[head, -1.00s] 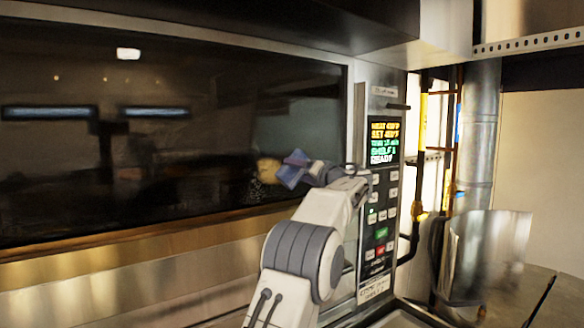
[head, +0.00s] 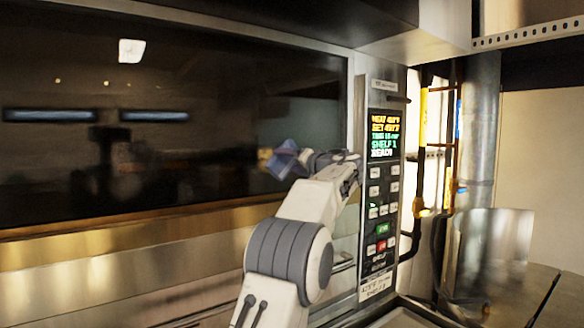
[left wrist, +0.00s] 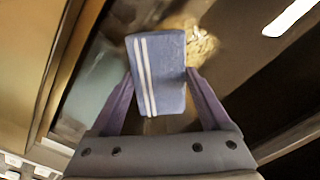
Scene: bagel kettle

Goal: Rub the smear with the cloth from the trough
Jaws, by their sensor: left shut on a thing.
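The cloth (head: 285,158) is a blue folded pad, with white stripes showing in the left wrist view (left wrist: 172,75). My left gripper (head: 303,163) is shut on it and holds it at the dark oven glass. Contact with the glass cannot be told for certain. The smear (left wrist: 200,42) is a pale, tan, speckled patch on the glass, beside and beyond the cloth's upper right edge in the left wrist view. In the head view only a small tan bit of the smear (head: 264,155) shows left of the cloth; the cloth hides the rest. The trough is not clearly seen.
A control panel (head: 382,190) with a lit display and buttons stands just right of my left gripper. A metal ledge (head: 120,222) runs below the glass. Pipes (head: 482,140) and a shiny metal sheet (head: 495,250) are at the right. The glass to the left is clear.

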